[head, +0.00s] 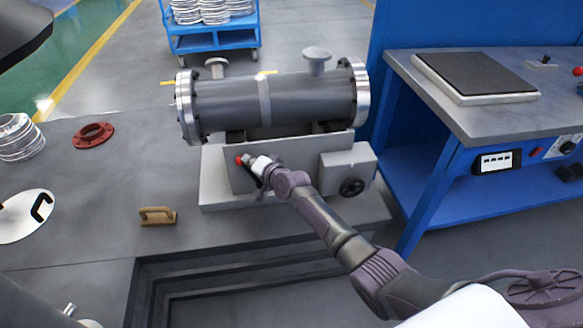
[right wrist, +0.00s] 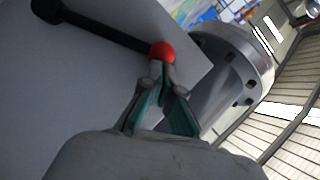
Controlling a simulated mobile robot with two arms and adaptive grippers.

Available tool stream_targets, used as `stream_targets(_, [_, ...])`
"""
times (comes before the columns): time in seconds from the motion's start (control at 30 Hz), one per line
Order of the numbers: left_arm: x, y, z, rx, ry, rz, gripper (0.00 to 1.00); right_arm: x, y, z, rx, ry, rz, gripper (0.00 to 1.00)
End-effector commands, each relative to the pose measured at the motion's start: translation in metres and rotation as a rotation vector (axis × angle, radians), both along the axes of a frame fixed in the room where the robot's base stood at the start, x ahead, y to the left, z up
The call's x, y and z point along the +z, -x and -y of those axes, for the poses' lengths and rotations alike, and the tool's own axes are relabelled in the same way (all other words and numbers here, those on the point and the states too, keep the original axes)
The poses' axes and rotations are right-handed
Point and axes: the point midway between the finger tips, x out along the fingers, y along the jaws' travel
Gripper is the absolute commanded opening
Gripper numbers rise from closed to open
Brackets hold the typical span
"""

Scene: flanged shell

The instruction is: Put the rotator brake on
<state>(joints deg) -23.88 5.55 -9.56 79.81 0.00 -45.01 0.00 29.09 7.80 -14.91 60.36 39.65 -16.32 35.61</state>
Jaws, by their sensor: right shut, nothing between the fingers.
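The flanged shell (head: 225,104) is a grey cylinder with bright bolted end flanges, lying on the light grey rotator (head: 222,188). The brake lever's red ball knob (head: 239,160) shows at the left of the rotator's front face. In the right wrist view the red knob (right wrist: 162,52) sits at the end of a black rod (right wrist: 105,28) against a pale panel. My right gripper (head: 249,162) is shut and empty, with its fingertips right at the knob; I cannot tell whether they touch it. My left gripper is not in view.
A black handwheel (head: 352,187) is at the rotator's right. A blue bench (head: 470,120) with a dark-topped plate stands at right. A red flange (head: 93,135) and a wooden-coloured handle block (head: 157,216) lie left. A stepped pit (head: 230,282) is in front.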

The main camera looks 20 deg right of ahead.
Motion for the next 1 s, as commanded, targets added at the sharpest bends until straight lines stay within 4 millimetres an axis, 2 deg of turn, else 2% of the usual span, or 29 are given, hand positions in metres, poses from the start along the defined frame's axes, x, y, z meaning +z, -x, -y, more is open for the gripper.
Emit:
stream_targets(0.5, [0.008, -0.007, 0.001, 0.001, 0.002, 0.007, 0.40, -0.011, -0.009, -0.025, -0.001, -0.003, 0.004, 0.00])
stream_targets(1.0, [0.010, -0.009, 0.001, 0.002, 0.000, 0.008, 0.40, -0.013, -0.009, -0.029, 0.002, -0.004, 0.001, 0.00])
